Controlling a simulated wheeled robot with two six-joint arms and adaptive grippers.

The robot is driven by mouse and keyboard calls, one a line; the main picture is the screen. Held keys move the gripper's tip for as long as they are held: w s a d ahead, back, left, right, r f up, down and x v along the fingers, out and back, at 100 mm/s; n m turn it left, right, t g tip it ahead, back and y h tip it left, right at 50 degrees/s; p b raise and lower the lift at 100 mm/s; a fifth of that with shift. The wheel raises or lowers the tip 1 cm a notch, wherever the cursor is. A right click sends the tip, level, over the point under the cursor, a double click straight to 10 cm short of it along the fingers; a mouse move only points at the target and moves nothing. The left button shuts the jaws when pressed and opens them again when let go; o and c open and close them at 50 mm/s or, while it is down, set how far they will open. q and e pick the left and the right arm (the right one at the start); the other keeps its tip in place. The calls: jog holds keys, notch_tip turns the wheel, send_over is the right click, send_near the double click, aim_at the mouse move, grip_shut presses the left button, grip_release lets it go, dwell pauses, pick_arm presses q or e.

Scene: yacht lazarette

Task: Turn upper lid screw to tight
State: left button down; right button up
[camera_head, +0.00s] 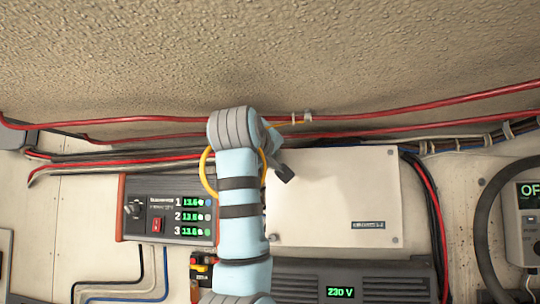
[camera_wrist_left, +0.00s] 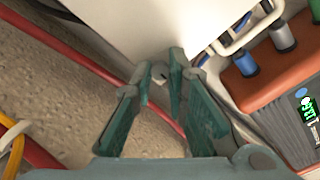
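The white lid (camera_head: 335,200) is a flat panel on the wall in the head view. It also shows at the top of the left wrist view (camera_wrist_left: 135,22). A small grey piece, likely the upper lid screw (camera_wrist_left: 158,76), shows between my fingertips near the lid's edge. The upper left corner of the lid is hidden behind my arm in the head view. My left gripper (camera_head: 284,172) is at that corner. In the left wrist view its teal fingers (camera_wrist_left: 161,68) stand apart, one each side of the small piece; contact cannot be told. My right gripper is not in view.
An orange-edged meter box (camera_head: 150,210) with green digits stands left of the lid. A dark 230 V unit (camera_head: 390,285) sits below it. Red cables (camera_head: 420,105) run along the wall above. A thick black hose (camera_head: 482,225) loops at right.

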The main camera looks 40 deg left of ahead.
pick_arm(q)
jog(key=shift+f+m, duration=0.1)
jog(key=shift+m, duration=8.9)
jog(key=c, duration=1.6)
grip_release()
jog(key=shift+o, duration=0.2)
